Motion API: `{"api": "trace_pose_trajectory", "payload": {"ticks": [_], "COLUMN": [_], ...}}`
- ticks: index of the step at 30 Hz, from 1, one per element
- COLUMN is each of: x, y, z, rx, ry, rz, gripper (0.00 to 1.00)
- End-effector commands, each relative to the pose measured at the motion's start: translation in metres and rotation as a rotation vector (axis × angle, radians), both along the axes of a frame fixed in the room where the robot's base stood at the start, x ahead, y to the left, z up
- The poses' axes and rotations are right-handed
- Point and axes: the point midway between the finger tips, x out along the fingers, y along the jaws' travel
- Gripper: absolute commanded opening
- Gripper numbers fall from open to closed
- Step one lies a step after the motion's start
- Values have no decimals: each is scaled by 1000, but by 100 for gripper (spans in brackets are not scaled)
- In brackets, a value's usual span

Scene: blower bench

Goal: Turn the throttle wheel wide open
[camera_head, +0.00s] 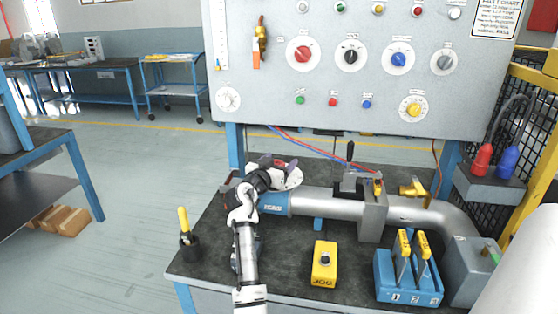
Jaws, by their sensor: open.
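A grey blower pipe (325,204) with a blue collar (274,203) runs across the dark bench. My arm reaches up from the bottom, and my gripper (280,172) is over the pipe's left end. It is small here and its fingers are hard to make out; I see nothing held in it. I cannot clearly pick out the throttle wheel; part of the pipe's left end is hidden behind my arm. Yellow fittings sit on the pipe to the right, one by the grey block (373,216) and a yellow valve handle (412,188) beyond it.
A cup with a yellow-handled tool (187,240) is at left. A control panel (360,100) rises behind. A yellow guard frame (543,120) borders the right.

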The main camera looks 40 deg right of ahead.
Motion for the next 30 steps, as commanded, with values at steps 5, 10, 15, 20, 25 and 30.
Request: {"api": "trace_pose_trajectory", "payload": {"ticks": [5,10,15,20,25,30], "x": [0,0,0,0,0,0], "y": [-1,-1,-1,-1,-1,-1], "z": [0,0,0,0,1,3], "rx": [0,0,0,0,2,2], "ry": [0,0,0,-1,-1,-1], "rz": [0,0,0,0,17,75], "gripper": [72,61,39,27,27,27]}}
